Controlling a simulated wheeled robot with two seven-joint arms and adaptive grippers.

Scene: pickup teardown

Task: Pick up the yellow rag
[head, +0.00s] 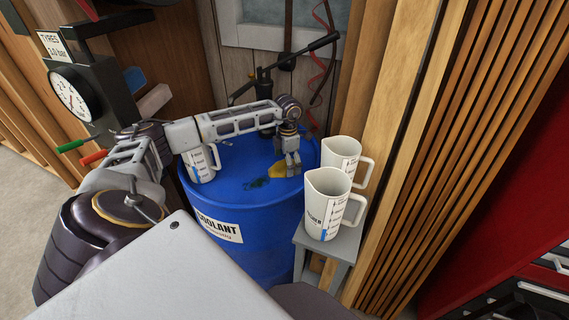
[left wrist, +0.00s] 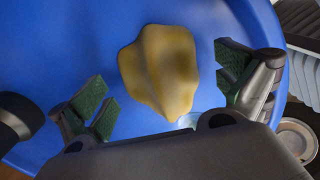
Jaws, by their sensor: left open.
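The yellow rag (head: 277,170) lies crumpled on the blue top of a coolant drum (head: 255,225). In the left wrist view the rag (left wrist: 160,70) is a folded yellow lump on the blue surface (left wrist: 60,50). My left gripper (head: 291,170) is just above the drum top beside the rag in the head view. In the left wrist view my left gripper (left wrist: 165,85) is open, with its green-padded fingers to either side of the rag. I cannot tell whether a finger touches it. The gripper partly hides the rag in the head view. My right gripper is not in view.
A white measuring jug (head: 200,165) stands on the drum behind my arm. Two more jugs, one in front (head: 325,205) and one behind (head: 342,158), stand on a grey stand at right. A pump (head: 265,85) rises at the drum's back. Slatted wood bounds the right.

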